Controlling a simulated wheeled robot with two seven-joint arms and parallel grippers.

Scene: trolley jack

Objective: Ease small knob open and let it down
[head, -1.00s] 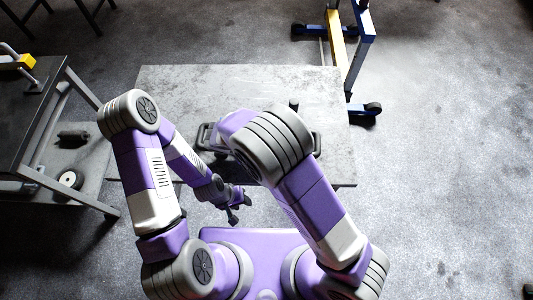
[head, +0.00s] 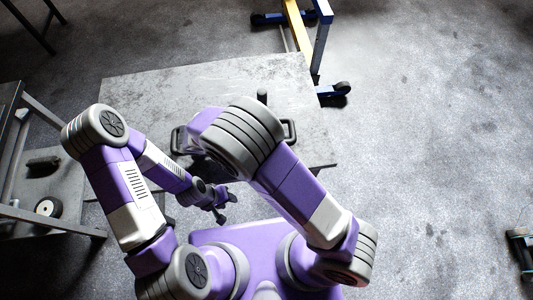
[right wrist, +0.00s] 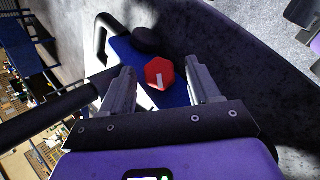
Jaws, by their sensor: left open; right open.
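The small knob (right wrist: 160,74) is a red, many-sided knob with a white mark, set on the jack's blue body (right wrist: 128,50) in the right wrist view. My right gripper (right wrist: 161,70) is open, with one finger on each side of the knob in that view; I cannot tell whether they touch it. In the head view the right gripper and most of the jack are hidden behind my right arm; dark handles (head: 289,131) show beside it. My left gripper (head: 220,205) is open and empty, low in front of the grey slab's near edge.
The grey slab (head: 140,95) lies under the jack. A metal trolley (head: 50,222) stands at the left. A blue and yellow frame on casters (head: 322,45) stands behind the slab. The floor at right is mostly clear.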

